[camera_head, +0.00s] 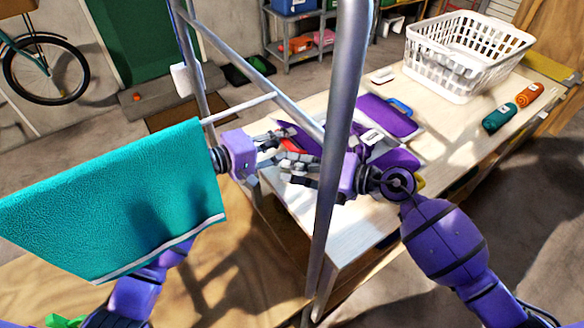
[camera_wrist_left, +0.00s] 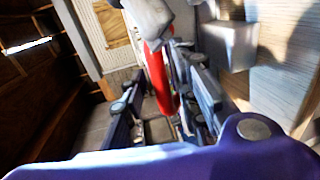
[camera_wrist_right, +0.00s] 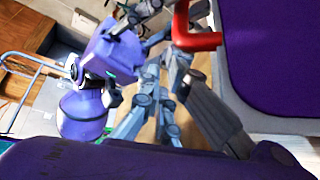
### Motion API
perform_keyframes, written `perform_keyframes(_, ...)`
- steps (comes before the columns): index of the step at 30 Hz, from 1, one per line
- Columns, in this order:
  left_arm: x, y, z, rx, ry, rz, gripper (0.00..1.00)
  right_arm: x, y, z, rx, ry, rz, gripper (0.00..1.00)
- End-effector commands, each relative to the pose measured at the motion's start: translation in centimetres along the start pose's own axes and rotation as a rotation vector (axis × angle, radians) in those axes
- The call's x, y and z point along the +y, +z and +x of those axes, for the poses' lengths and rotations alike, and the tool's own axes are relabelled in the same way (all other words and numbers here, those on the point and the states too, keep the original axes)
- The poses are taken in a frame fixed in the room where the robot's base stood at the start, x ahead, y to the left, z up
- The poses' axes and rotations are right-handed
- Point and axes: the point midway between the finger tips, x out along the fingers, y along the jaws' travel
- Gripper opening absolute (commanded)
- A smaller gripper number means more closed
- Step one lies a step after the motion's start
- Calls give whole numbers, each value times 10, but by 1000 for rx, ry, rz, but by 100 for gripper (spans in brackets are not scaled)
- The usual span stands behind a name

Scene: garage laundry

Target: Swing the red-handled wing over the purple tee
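The purple tee (camera_head: 385,114) lies on the bench, partly hidden by my right gripper and a steel post. A red handle (camera_head: 291,146) shows between my two hands; the wing it belongs to is mostly hidden. My left gripper (camera_head: 280,146) is at the handle. In the left wrist view the red handle (camera_wrist_left: 158,75) lies between its spread fingers, with no clear grip on both sides. My right gripper (camera_head: 302,174) is just below it, fingers apart and empty. In the right wrist view the red handle (camera_wrist_right: 197,38) is beyond the fingertips, beside purple cloth (camera_wrist_right: 275,55).
A steel rack post (camera_head: 340,120) stands close in front of my right gripper, and a teal towel (camera_head: 120,205) hangs at the left. A white basket (camera_head: 463,60), a green bottle (camera_head: 499,118) and an orange bottle (camera_head: 529,95) are on the bench's far right.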

Motion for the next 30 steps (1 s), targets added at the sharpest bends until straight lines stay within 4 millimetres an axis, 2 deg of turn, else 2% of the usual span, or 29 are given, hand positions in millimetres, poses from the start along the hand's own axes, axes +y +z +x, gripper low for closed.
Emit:
perform_keyframes(1, 0, -8, -4, 21, -2, 5, 33, 4, 13, -3, -27, 2, -14, 0)
perform_keyframes(15, -8, -5, -4, 14, -12, -4, 33, 1, 9, -2, -21, 2, -6, 0)
perform_keyframes(19, -10, -4, -10, 12, -14, -5, 33, 1, 8, -2, -20, 2, -5, 0)
perform_keyframes(23, -10, -4, -30, 14, -15, -2, 33, 0, 8, -2, -21, 1, -5, 0)
perform_keyframes(30, -6, -4, -83, 18, -12, 0, 33, 0, 7, -2, -17, 1, -3, 0)
